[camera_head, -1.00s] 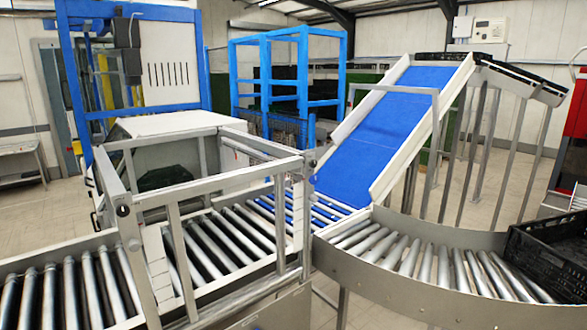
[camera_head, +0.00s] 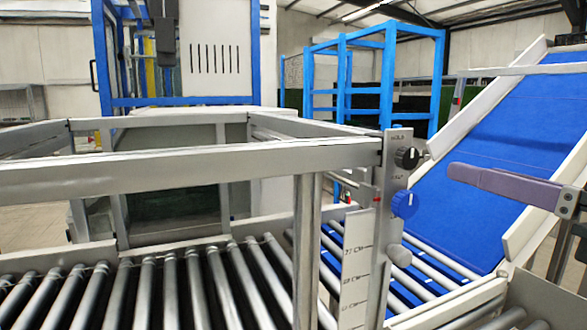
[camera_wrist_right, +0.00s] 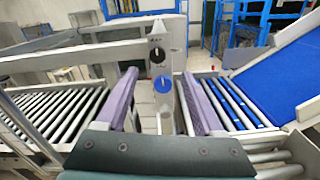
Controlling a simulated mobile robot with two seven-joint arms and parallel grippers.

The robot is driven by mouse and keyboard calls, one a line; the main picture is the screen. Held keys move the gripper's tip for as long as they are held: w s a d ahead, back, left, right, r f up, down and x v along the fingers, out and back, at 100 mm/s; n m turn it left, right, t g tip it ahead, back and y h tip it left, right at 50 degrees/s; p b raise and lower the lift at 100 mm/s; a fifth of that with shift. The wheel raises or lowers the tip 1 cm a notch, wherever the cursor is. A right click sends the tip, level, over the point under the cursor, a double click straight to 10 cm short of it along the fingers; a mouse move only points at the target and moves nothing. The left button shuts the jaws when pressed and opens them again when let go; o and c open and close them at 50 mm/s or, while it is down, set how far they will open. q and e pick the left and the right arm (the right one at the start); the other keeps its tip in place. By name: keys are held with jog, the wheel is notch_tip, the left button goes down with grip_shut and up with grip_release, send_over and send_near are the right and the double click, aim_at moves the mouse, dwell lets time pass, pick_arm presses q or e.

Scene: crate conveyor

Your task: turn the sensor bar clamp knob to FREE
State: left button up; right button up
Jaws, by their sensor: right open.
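A grey upright plate (camera_head: 397,225) at the corner post of the metal frame carries a black knob (camera_head: 407,158) above a blue knob (camera_head: 404,204). Small lettering beside the black knob seems to read HOLD; other marks are too small to read. In the right wrist view the black knob (camera_wrist_right: 157,54) and the blue knob (camera_wrist_right: 162,84) appear between the purple fingers. My right gripper (camera_head: 462,174) is open and empty, to the right of the knobs and apart from them; it also shows in the wrist view (camera_wrist_right: 160,73). My left gripper is not in view.
Metal frame rails (camera_head: 200,168) span the roller conveyor (camera_head: 180,285) on the left. A blue belt ramp (camera_head: 500,130) rises at the right. A blue frame (camera_head: 390,75) stands behind.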

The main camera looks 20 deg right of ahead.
aim_at(411, 159)
jog(key=w+p, duration=0.1)
jog(key=w, duration=0.1)
jog(key=w+p, duration=0.1)
jog(key=w, duration=0.2)
jog(key=w+a, duration=0.1)
jog(key=w, duration=0.2)
jog(key=shift+w+p, duration=0.25)
jog(key=shift+p, duration=0.15)
jog(key=shift+w+a+f, duration=0.1)
jog(key=shift+w, duration=0.65)
jog(key=shift+c, duration=0.3)
grip_shut()
